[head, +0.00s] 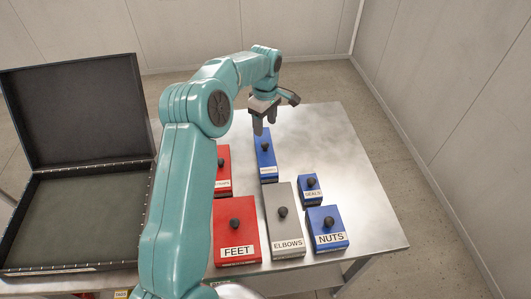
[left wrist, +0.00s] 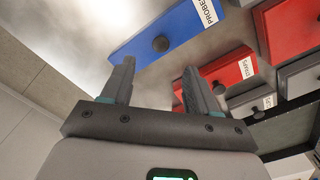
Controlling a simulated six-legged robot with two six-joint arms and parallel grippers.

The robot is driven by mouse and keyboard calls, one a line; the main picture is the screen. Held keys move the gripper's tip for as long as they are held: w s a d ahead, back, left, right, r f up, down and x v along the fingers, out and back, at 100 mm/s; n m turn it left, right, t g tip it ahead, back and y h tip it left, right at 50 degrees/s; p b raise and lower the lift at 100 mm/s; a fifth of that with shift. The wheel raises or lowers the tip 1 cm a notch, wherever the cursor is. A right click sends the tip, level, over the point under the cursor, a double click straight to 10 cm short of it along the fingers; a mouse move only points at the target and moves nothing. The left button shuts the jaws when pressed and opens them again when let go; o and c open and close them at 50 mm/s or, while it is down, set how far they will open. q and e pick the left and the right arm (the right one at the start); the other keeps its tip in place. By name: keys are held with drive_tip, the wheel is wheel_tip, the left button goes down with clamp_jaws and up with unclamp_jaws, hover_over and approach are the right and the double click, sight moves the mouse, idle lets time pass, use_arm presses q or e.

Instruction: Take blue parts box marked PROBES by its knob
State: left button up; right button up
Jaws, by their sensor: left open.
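The blue parts box marked PROBES (left wrist: 165,32) lies in the upper middle of the left wrist view, its black knob (left wrist: 160,44) facing the gripper. In the head view the matching long blue box (head: 265,160) is at the far middle of the table; its label is too small to read there. My left gripper (head: 264,129) is open and empty, above the far end of that box. In the left wrist view its two fingers (left wrist: 157,72) point toward the box, with the knob showing beyond and between the tips, apart from them.
On the metal table (head: 365,205) stand red FEET (head: 236,220), grey ELBOWS (head: 283,225), blue NUTS (head: 326,222) and a small blue box (head: 310,187). Red STRAPS (left wrist: 228,68) is beside PROBES. An open, empty black case (head: 75,215) is at left. The table's right side is clear.

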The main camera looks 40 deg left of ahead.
sight(265, 144)
use_arm(q)
drive_tip(key=f, duration=0.3)
drive_tip(key=shift+a+f, duration=0.2)
drive_tip(key=shift+d+f+p, duration=0.15)
drive_tip(key=shift+f+p, duration=0.15)
wheel_tip(265, 144, down, 4)
drive_tip(key=shift+s+d+r+p, duration=0.1)
drive_tip(key=shift+p, duration=0.5)
drive_tip(key=shift+f, duration=0.45)
drive_tip(key=shift+r, duration=0.1)
drive_tip(key=shift+c, duration=0.6)
clamp_jaws()
